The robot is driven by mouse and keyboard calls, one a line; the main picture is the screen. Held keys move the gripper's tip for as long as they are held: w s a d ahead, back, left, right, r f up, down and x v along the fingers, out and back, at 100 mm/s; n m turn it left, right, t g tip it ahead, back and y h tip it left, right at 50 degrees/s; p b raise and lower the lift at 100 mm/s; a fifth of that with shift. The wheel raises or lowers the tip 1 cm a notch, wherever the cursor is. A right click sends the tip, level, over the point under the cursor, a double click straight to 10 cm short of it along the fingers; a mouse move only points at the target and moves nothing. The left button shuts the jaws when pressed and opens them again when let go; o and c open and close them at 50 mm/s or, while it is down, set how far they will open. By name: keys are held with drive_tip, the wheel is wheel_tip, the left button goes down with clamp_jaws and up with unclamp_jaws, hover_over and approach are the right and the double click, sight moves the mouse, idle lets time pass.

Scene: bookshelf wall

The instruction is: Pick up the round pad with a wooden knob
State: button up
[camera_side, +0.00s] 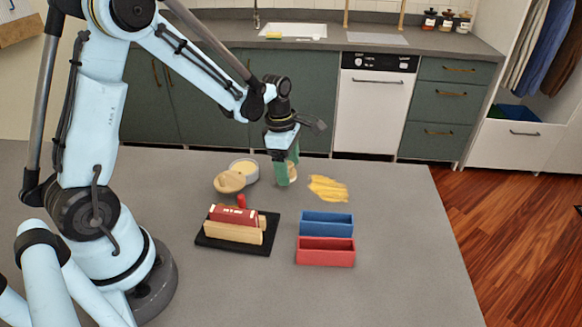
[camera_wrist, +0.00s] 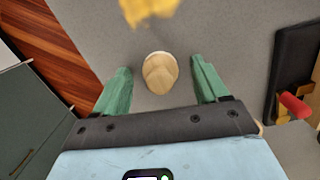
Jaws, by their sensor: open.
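The round pad with a wooden knob (camera_wrist: 160,72) lies on the grey counter. In the wrist view its pale wooden knob is between my two green fingers, with a gap on either side. In the side view only part of the pad (camera_side: 293,172) shows beside the fingers; the rest is hidden. My gripper (camera_side: 286,172) points down over it, open, and its fingertips also show in the wrist view (camera_wrist: 160,66). I cannot tell whether the fingertips touch the counter.
A yellow smear (camera_side: 328,188) lies right of my gripper. A round tin (camera_side: 245,168) and a wooden lid (camera_side: 229,182) are to its left. A black stand (camera_side: 232,246) with a red-topped wooden piece, a blue bin (camera_side: 327,224) and a red bin (camera_side: 325,257) are nearer.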

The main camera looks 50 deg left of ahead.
sight(291, 165)
drive_tip(key=shift+f, duration=0.1)
drive_tip(key=c, duration=1.1)
drive_tip(key=shift+c, duration=0.2)
drive_tip(key=shift+r, duration=0.5)
drive_tip(key=r, duration=0.3)
drive_tip(key=shift+s+d+r, duration=0.1)
drive_tip(key=shift+d+r, duration=0.15)
drive_tip(key=s+d+r, duration=0.4)
drive_tip(key=d+r, duration=0.2)
drive_tip(key=d, duration=0.4)
drive_tip(key=shift+d+r, duration=0.15)
drive_tip(key=shift+r, duration=0.1)
drive_tip(key=shift+s, duration=0.1)
